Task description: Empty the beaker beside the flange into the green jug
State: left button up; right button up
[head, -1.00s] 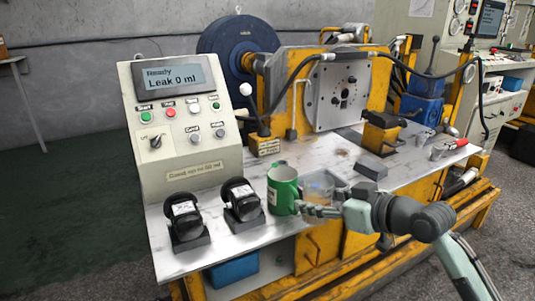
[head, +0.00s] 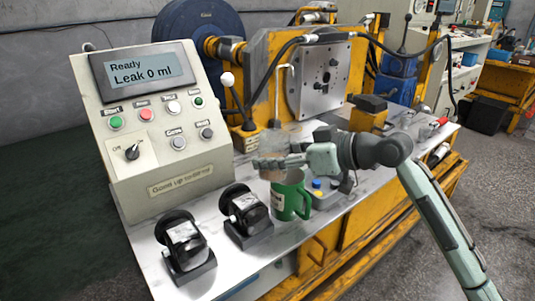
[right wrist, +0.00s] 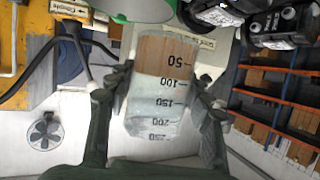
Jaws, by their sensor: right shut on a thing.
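My right gripper (head: 278,165) is shut on a clear beaker (head: 290,140) and holds it above the table. In the right wrist view the gripper's fingers (right wrist: 160,88) clasp the beaker (right wrist: 157,108) from both sides. Its printed marks appear upside down, and brown liquid fills the part around the 50 mark. The beaker looks roughly upright. The green jug (head: 292,200) stands on the table just below the beaker, its handle to the right. The jug's rim is partly hidden by the gripper; its green edge shows in the wrist view (right wrist: 145,8). My left gripper is out of view.
Two black gauge-like devices (head: 185,247) stand left of the jug. The control console (head: 160,130) is behind them. The flange plate (head: 322,82) stands behind the beaker.

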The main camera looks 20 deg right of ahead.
jog(key=m+y, duration=0.1)
jog(key=a+m+y+b, duration=0.1)
jog(key=m, duration=0.1)
jog(key=shift+s+a+m+y, duration=0.25)
jog(key=shift+s+m+y, duration=0.15)
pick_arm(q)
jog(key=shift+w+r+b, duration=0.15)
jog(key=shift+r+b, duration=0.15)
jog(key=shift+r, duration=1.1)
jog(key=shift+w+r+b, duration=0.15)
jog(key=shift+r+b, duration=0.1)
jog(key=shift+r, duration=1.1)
pick_arm(e)
jog(key=shift+a+f+m+t+y, duration=0.2)
jog(key=shift+m+y, duration=0.1)
jog(key=shift+m, duration=0.2)
jog(key=shift+a+f+m+t+y, duration=0.1)
jog(key=shift+m+t+y, duration=0.15)
jog(key=shift+m, duration=0.25)
pick_arm(q)
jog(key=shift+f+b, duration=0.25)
jog(key=shift+b, duration=0.05)
pick_arm(e)
jog(key=shift+s+d+f+m+y, duration=0.1)
jog(key=shift+f+m+y, duration=0.05)
jog(key=shift+m+y, duration=0.15)
